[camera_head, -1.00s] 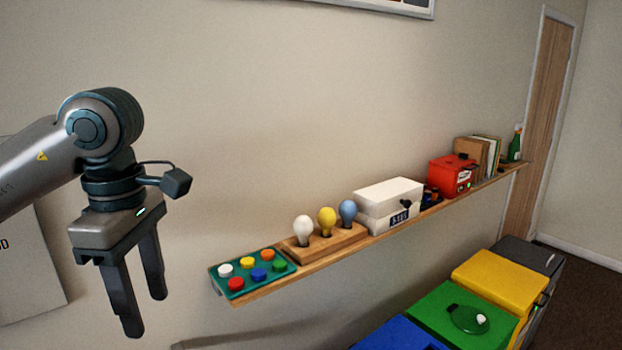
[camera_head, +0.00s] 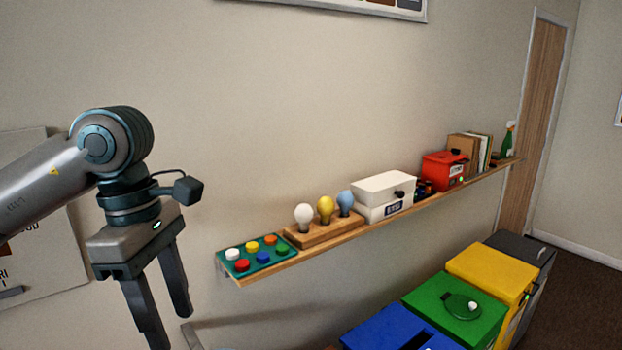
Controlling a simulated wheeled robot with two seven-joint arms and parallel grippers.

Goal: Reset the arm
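My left gripper (camera_head: 168,312) hangs at the left of the head view, fingers pointing down. Its two fingers are spread apart with nothing between them. It is in front of the wall, to the left of the wall shelf and apart from it. My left arm (camera_head: 45,180) comes in from the left edge. My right gripper is not in view.
A wooden shelf (camera_head: 350,235) on the wall holds a green button tray (camera_head: 253,260), a wooden bulb stand (camera_head: 318,238), a white box (camera_head: 384,190), a red box (camera_head: 444,170) and books. Below stand blue (camera_head: 375,333), green (camera_head: 435,308), yellow (camera_head: 488,268) and dark grey bins (camera_head: 520,250).

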